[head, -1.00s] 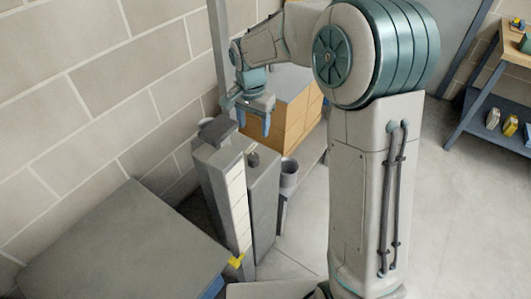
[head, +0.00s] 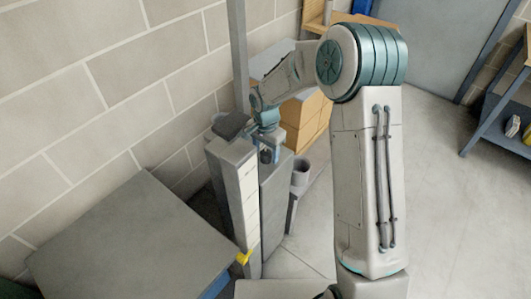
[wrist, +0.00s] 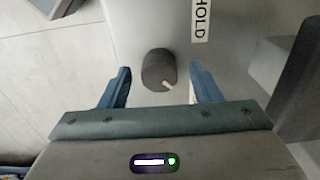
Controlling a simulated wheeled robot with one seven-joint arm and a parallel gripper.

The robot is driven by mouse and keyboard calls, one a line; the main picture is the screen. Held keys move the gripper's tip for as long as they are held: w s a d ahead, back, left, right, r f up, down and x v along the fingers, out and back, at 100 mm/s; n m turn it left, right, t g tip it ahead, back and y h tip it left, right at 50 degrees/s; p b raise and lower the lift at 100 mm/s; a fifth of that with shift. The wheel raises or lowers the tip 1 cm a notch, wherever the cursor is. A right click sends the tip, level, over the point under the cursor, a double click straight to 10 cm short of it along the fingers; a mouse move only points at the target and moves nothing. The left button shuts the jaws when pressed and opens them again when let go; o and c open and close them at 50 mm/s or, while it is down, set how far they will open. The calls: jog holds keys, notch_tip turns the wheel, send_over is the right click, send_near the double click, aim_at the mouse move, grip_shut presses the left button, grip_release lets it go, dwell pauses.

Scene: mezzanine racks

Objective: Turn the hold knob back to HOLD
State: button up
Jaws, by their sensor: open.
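The hold knob (wrist: 157,68) is a dark round knob on a grey panel face (wrist: 150,25) in the wrist view. Its pale pointer mark aims to the lower right, away from the white HOLD label (wrist: 201,20), which lies to the upper right. My gripper (wrist: 160,76) is open, with one blue finger on each side of the knob and a visible gap at both sides. In the head view my gripper (head: 268,150) is down at the top of the grey cabinet (head: 275,205), and the knob is mostly hidden there.
A grey cup (head: 300,171) stands to the right. Cardboard boxes (head: 305,118) and a grey post (head: 238,55) are behind. A grey table (head: 130,240) is at the lower left.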

jog(key=shift+f, duration=0.6)
jog(key=c, duration=1)
